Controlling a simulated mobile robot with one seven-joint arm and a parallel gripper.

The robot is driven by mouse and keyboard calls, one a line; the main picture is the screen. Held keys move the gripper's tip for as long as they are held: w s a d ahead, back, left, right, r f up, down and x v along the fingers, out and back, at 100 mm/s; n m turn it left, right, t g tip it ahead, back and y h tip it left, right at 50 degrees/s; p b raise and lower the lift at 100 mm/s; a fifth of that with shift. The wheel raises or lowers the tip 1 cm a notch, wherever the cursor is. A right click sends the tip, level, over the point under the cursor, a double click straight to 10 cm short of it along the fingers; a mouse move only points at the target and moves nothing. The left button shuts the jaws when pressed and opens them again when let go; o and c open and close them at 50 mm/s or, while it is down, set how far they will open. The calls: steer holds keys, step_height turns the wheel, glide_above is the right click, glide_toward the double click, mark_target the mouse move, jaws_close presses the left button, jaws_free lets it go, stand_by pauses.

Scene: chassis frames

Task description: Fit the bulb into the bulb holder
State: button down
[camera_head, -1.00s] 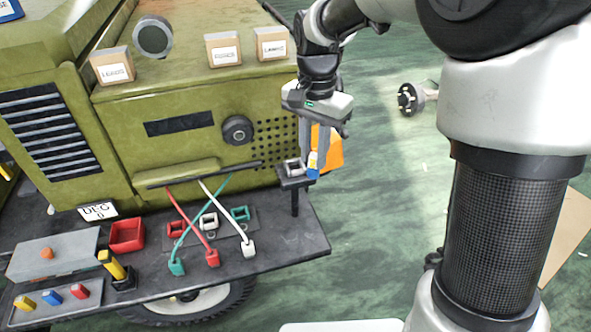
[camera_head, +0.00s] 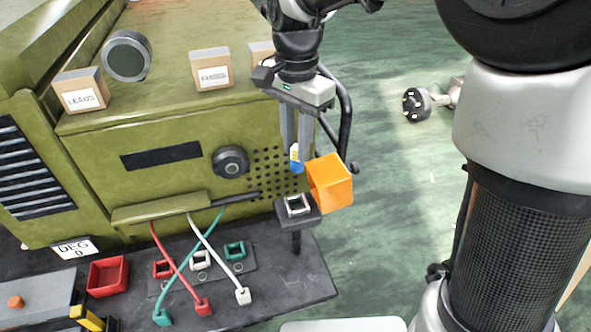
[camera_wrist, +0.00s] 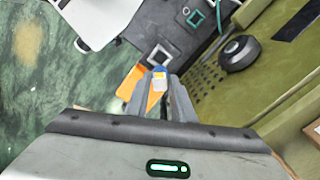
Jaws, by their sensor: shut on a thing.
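The bulb (camera_head: 295,158) is a small piece with a blue tip pointing down and a white and yellow body. My gripper (camera_head: 297,168) is shut on it, fingers pointing down. The bulb also shows between the fingertips in the wrist view (camera_wrist: 159,83). The bulb holder (camera_head: 297,206) is a pale square socket on a dark post-mounted plate at the bench's right end. In the head view the bulb appears above the holder, with a gap between them. The holder's square rim (camera_wrist: 158,54) shows just beyond the bulb in the wrist view.
An orange open box (camera_head: 332,184) is close to the right of the holder. The green machine (camera_head: 170,175) with a black knob (camera_head: 231,162) stands behind and left. Red, white and green leads cross over coloured sockets on the dark bench (camera_head: 310,280).

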step_height(320, 180, down, 13)
steer(key=shift+r, duration=0.1)
stand_by(0.3)
steer(key=shift+f+b, duration=0.25)
steer(key=shift+b, duration=0.1)
steer(key=c, duration=1.8)
jaws_free()
steer(key=shift+r, duration=0.1)
